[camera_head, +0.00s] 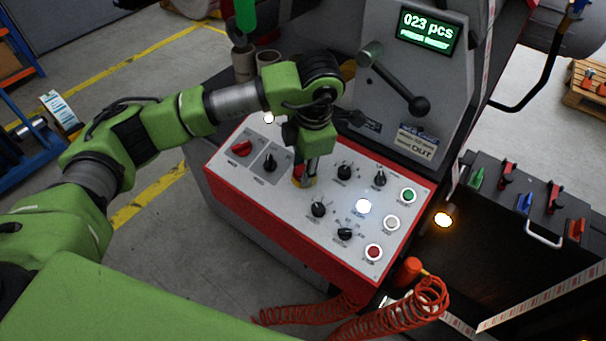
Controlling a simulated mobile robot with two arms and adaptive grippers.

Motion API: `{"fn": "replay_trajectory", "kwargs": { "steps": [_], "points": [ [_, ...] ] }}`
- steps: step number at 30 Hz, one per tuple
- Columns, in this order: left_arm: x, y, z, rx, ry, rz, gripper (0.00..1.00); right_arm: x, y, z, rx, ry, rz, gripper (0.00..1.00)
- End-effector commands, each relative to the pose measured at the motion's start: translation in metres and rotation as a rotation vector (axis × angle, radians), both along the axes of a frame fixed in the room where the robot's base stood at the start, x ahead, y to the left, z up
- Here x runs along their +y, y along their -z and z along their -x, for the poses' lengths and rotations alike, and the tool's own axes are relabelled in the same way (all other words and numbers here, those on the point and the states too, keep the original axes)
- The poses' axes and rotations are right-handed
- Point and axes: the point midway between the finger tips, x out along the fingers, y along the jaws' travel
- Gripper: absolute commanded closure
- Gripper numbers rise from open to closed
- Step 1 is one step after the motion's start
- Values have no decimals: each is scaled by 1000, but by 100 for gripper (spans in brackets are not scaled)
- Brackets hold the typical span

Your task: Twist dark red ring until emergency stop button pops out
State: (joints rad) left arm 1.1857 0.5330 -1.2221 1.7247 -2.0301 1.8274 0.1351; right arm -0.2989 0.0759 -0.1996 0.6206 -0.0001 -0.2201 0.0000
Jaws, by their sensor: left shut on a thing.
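The fingertips are small and partly hidden, so the exact grip on the ring cannot be seen. Whether the button is in or out cannot be told. My right gripper is not in view.
The panel holds a red rotary switch (242,148), several black knobs and lit buttons close around. A red coiled hose (390,318) hangs at the front. Tools stand on a dark cabinet at right.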

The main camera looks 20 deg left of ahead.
Motion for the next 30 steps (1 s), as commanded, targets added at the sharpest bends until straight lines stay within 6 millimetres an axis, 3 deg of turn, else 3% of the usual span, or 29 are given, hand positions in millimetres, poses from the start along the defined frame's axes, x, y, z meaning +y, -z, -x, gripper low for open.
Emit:
{"fn": "replay_trajectory", "kwargs": {
  "steps": [6,23,24,26,30],
  "points": [
    [-1,3,1,-8,85,-23,92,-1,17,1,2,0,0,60],
    [-1,1,1,-10,121,-31,92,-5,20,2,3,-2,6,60],
    [-1,1,1,-10,121,-31,68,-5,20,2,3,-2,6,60],
    [-1,1,1,-10,121,-31,53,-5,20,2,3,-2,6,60],
    [-1,0,1,-10,120,-31,53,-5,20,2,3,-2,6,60]
  ]
}}
